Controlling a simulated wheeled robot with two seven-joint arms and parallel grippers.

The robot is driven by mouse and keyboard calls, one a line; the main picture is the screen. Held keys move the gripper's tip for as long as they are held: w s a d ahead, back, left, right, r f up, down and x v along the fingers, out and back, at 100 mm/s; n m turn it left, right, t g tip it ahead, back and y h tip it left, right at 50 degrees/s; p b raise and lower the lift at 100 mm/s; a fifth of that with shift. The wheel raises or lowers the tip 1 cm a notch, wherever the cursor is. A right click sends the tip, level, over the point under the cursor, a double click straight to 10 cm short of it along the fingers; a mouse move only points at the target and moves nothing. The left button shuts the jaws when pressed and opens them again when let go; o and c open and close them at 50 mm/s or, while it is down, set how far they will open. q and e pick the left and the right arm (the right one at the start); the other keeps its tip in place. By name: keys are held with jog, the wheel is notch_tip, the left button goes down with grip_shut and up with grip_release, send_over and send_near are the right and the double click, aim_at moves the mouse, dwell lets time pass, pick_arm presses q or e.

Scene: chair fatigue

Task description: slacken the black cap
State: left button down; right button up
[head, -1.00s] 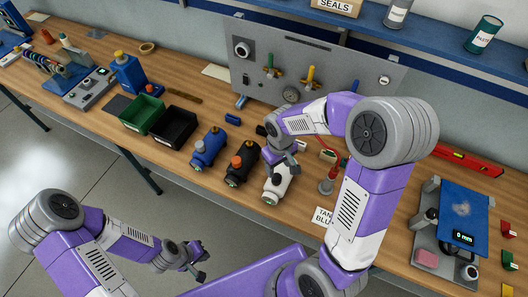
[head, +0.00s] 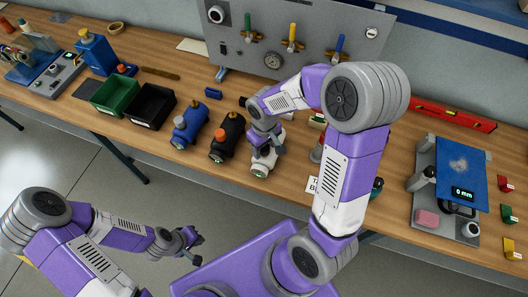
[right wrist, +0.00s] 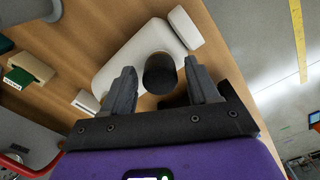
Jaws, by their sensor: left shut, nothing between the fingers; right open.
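The black cap (right wrist: 160,73) sits on the side of a white bottle-shaped body (right wrist: 137,58), which lies on the wooden bench. My right gripper (right wrist: 162,88) is open, with one finger on each side of the cap and visible gaps between. In the head view the white body (head: 263,166) lies at the bench's front edge, and my right gripper (head: 267,145) is over it, hiding the cap. My left gripper (head: 190,240) is shut and empty, in front of the bench, away from the white body.
A black body (head: 228,138) with an orange cap and a blue body (head: 190,125) lie left of the white one. Green (head: 115,96) and black (head: 152,105) bins stand further left. A valve panel (head: 290,40) stands behind. A blue-plated device (head: 460,175) is at the right.

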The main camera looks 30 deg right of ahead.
jog(key=shift+s, duration=0.1)
jog(key=shift+f+m+b, duration=0.15)
jog(key=shift+m+b, duration=0.15)
jog(key=shift+m, duration=1.8)
jog(key=m+b, duration=0.1)
jog(key=m, duration=0.3)
